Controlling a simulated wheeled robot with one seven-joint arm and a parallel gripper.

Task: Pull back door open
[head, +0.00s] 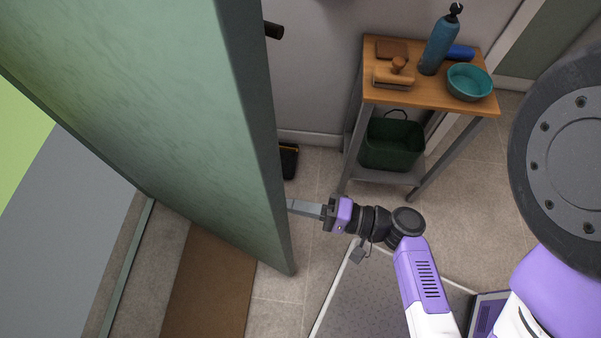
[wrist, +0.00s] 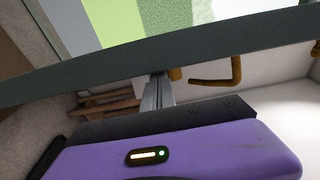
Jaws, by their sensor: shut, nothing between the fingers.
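The green back door (head: 150,100) stands open at an angle in the head view, with outdoors visible to its left. A dark handle (head: 273,30) sticks out from its right side near the top of the picture. In the wrist view the door's edge (wrist: 110,68) crosses as a dark band, and a brown lever handle (wrist: 233,72) shows just below it. My gripper (head: 292,206) is shut and empty, its fingertips close beside the door's edge. I cannot tell whether they touch it. The fingers (wrist: 158,92) point at the door in the wrist view.
A wooden-topped bench (head: 420,92) on the right holds a blue bottle (head: 438,42), a brush (head: 394,76) and a teal bowl (head: 469,82). A green basket (head: 391,143) sits on its lower shelf. A brown mat (head: 208,285) lies by the threshold. A grey tray (head: 345,300) lies near my arm.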

